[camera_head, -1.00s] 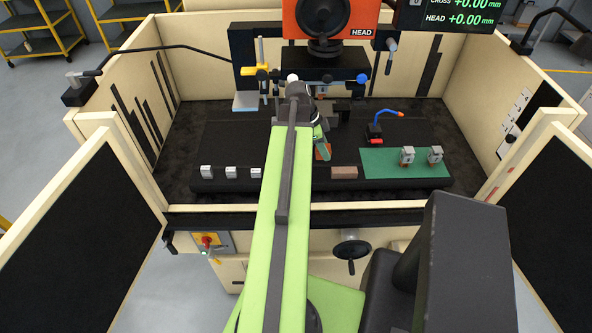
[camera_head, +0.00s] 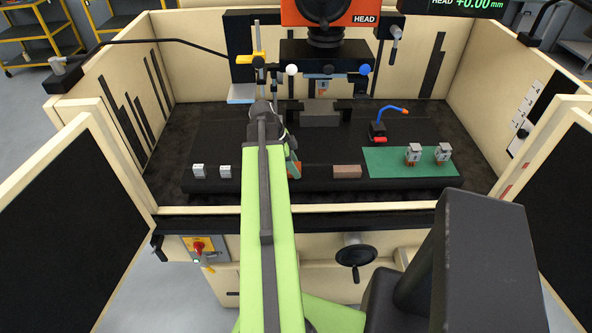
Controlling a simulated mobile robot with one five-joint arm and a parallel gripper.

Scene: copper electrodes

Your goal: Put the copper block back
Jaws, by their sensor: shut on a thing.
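The copper block (camera_head: 296,168) shows as a small orange patch just right of my green arm, low over the black table. My gripper (camera_head: 292,159) is shut on it; the fingers are small and partly hidden by my arm. I cannot tell whether the block touches the table. A brown block (camera_head: 347,171) lies on the table a little to the right of the held block.
A green mat (camera_head: 385,168) at the right bears two electrodes in holders (camera_head: 413,154). Two silver blocks (camera_head: 198,170) sit at the front left. A grey vise-like block (camera_head: 321,114) stands under the machine head (camera_head: 322,50). A blue-nozzled stand (camera_head: 377,130) is behind the mat.

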